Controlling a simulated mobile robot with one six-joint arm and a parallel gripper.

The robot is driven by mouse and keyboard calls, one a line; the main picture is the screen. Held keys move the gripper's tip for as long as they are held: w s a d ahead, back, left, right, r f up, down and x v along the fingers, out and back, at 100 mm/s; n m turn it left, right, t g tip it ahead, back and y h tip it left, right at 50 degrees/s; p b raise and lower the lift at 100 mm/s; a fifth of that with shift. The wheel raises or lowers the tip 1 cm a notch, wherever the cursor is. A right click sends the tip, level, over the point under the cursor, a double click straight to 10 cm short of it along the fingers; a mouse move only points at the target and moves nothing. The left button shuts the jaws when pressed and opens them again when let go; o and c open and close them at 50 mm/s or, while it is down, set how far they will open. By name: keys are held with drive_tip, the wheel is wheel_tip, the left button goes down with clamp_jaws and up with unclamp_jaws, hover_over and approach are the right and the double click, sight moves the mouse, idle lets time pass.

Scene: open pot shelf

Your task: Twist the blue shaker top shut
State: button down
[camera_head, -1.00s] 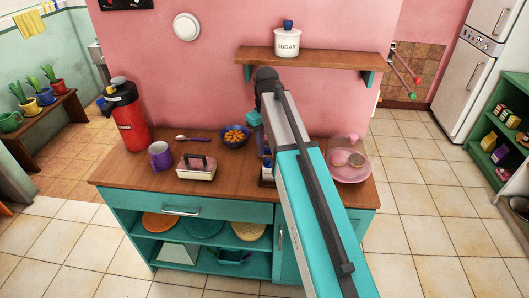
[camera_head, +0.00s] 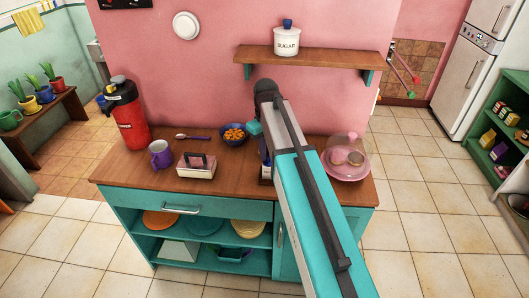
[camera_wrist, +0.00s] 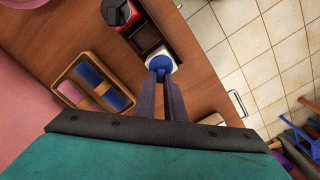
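The shaker's blue top (camera_wrist: 159,62) shows in the wrist view on a white shaker body (camera_wrist: 172,68). The shaker is at the end of a dark wooden rack (camera_wrist: 149,38). The two long fingers of my gripper (camera_wrist: 160,76) reach the blue top, with a narrow gap between them. I cannot tell whether they touch or grip it. In the head view, my arm hides the gripper and most of the rack; only a slim white and blue part shows beside the arm (camera_head: 265,171).
The wooden counter (camera_head: 228,183) also holds a butter dish (camera_head: 196,169), a purple mug (camera_head: 160,154), a snack bowl (camera_head: 235,135), a red flask (camera_head: 130,120) and a pink domed plate (camera_head: 346,170). A wall shelf (camera_head: 320,60) with a sugar jar (camera_head: 287,42) is above.

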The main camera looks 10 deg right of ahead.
drive_tip(key=shift+d+m, duration=0.1)
drive_tip(key=shift+m, duration=0.5)
idle(0.4)
drive_tip(key=m, duration=0.3)
drive_tip(key=shift+w+d+m, duration=0.1)
drive_tip(key=shift+d+m, duration=0.1)
drive_tip(key=shift+m, duration=0.2)
drive_tip(key=m, duration=0.6)
drive_tip(key=shift+d, duration=0.4)
drive_tip(key=m, duration=0.3)
drive_tip(key=shift+s+d, duration=0.2)
drive_tip(key=shift+s, duration=0.05)
drive_tip(key=shift+s+d+m, duration=0.1)
drive_tip(key=shift+s+m, duration=0.05)
drive_tip(key=shift+m, duration=1.35)
drive_tip(key=shift+m+p, duration=0.3)
drive_tip(key=shift+m, duration=0.3)
drive_tip(key=c, duration=1.8)
unclamp_jaws()
